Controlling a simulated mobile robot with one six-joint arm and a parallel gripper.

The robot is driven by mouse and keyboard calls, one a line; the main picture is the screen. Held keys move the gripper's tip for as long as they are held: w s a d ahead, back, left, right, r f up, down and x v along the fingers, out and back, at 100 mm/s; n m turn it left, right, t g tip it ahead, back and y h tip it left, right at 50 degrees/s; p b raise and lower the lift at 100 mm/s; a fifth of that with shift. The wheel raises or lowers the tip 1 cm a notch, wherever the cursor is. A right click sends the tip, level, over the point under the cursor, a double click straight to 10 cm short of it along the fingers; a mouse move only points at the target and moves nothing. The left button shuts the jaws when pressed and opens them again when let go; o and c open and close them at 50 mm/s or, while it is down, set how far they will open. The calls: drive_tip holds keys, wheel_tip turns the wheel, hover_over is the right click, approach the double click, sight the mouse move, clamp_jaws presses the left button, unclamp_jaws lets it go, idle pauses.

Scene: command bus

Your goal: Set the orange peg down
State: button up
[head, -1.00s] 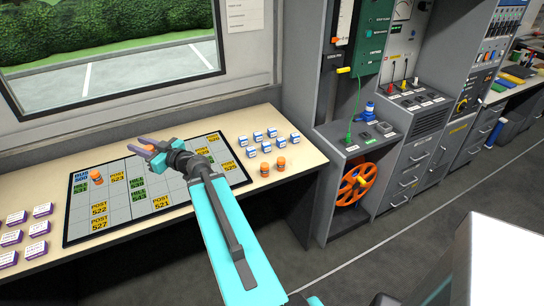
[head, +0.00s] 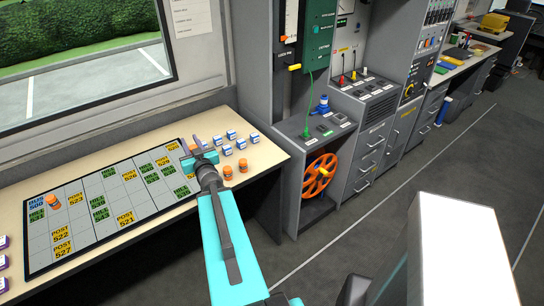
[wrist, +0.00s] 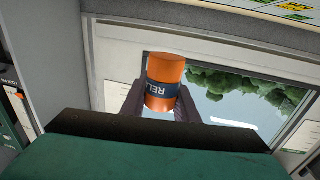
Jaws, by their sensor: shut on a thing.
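My gripper (head: 195,146) is above the right end of the board, near the table's back edge in the head view. In the wrist view, its dark fingers (wrist: 158,103) are shut on an orange peg (wrist: 165,72) with a dark band lettered "REL". The held peg is mostly hidden by the gripper in the head view. The gridded board (head: 101,191) has yellow POST and green HILL labels. Another orange peg (head: 53,202) stands on its far left. Two more orange pegs (head: 228,172) (head: 243,165) stand on the table right of the board.
Several blue-and-white blocks (head: 229,135) stand on the table just right of my gripper. Purple-and-white blocks (head: 3,262) show at the left edge. Many board cells are bare. A grey cabinet (head: 262,95) rises to the right of the table.

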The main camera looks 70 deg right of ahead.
drive_tip(key=s+d+f+m+g+h+p, duration=0.1)
drive_tip(key=s+d+f+m+g+h, duration=0.1)
drive_tip(key=s, duration=0.8)
drive_tip(key=s+d+f+m+g+h+p, duration=0.1)
drive_tip(key=s+d+f+m+g, duration=0.1)
drive_tip(key=s, duration=0.8)
drive_tip(key=s+d+f+m+g+h+p, duration=0.1)
drive_tip(key=s+d+g, duration=0.4)
drive_tip(key=s, duration=0.5)
wheel_tip(320, 180, down, 3)
drive_tip(key=d+m+h, duration=0.1)
drive_tip(key=d, duration=0.1)
drive_tip(key=shift+s+d+m+h, duration=0.15)
drive_tip(key=shift+d+m+h, duration=0.15)
drive_tip(key=shift+d+m, duration=0.1)
drive_tip(key=b+x, duration=0.1)
drive_tip(key=b, duration=0.2)
drive_tip(key=b+x, duration=0.1)
drive_tip(key=b, duration=0.2)
drive_tip(key=b+x, duration=0.2)
drive_tip(key=b, duration=0.1)
drive_tip(key=shift+w+f, duration=0.25)
drive_tip(key=shift+w, duration=0.1)
drive_tip(key=b, duration=0.3)
drive_tip(key=shift+w+d, duration=0.2)
drive_tip(key=shift+d, duration=0.15)
